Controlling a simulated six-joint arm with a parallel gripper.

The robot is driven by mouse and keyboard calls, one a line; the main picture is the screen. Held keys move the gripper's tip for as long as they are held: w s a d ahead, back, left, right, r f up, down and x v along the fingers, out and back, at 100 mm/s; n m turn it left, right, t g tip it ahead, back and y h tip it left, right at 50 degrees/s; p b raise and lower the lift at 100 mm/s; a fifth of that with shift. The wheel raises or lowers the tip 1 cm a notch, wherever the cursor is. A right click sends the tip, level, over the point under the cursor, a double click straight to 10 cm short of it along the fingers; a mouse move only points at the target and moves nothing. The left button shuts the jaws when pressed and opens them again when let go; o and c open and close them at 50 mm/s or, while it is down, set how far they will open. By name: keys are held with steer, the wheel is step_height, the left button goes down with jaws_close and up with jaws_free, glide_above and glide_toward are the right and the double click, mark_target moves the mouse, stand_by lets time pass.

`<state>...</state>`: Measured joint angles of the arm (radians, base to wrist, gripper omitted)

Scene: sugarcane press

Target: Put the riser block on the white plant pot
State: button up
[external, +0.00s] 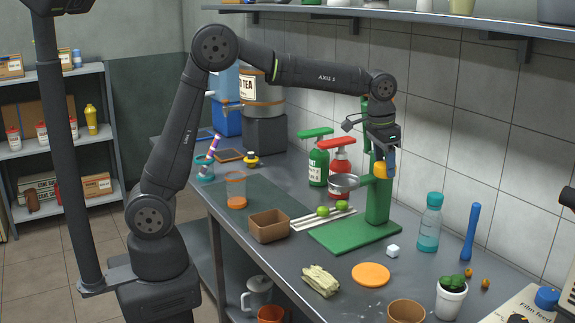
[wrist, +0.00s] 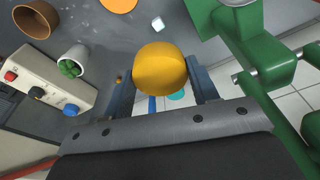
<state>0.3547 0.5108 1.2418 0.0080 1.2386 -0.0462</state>
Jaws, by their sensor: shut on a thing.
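My gripper (external: 385,150) is shut on a rounded yellow block (external: 390,163), which I take to be the riser block. It is held in the air beside the green press's upright. In the wrist view the yellow block (wrist: 160,66) sits between the two fingers of my gripper (wrist: 161,80). The white plant pot (external: 450,302) stands upright at the front right of the counter with a green plant in it. The pot (wrist: 77,55) also shows at the left of the wrist view, apart from the block.
The green press (external: 377,210) stands close beside my gripper. A teal bottle (external: 430,222), blue pestle-like stick (external: 470,232), white cube (external: 393,251), orange disc (external: 371,274) and brown cup (external: 406,311) stand or lie around the pot. A control box (wrist: 45,82) is near the pot.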

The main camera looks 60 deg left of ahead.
steer(key=s+d+f+m, duration=0.2)
steer(key=s+d, duration=0.2)
steer(key=d, duration=0.7)
steer(key=s+d+f+m, duration=0.2)
steer(key=s+d, duration=0.2)
steer(key=d, duration=0.6)
steer(key=s+d+f+m, duration=0.15)
steer(key=s+d, duration=0.35)
steer(key=d, duration=0.6)
glide_above(454, 285)
steer(key=shift+g+h, duration=0.3)
steer(key=f, duration=0.7)
steer(key=shift+s+a+f, duration=0.1)
steer(key=shift+s, duration=0.1)
steer(key=shift+f, duration=2)
steer(key=shift+f, duration=0.1)
steer(key=o, duration=0.6)
steer(key=shift+f, duration=0.1)
steer(key=o, duration=0.4)
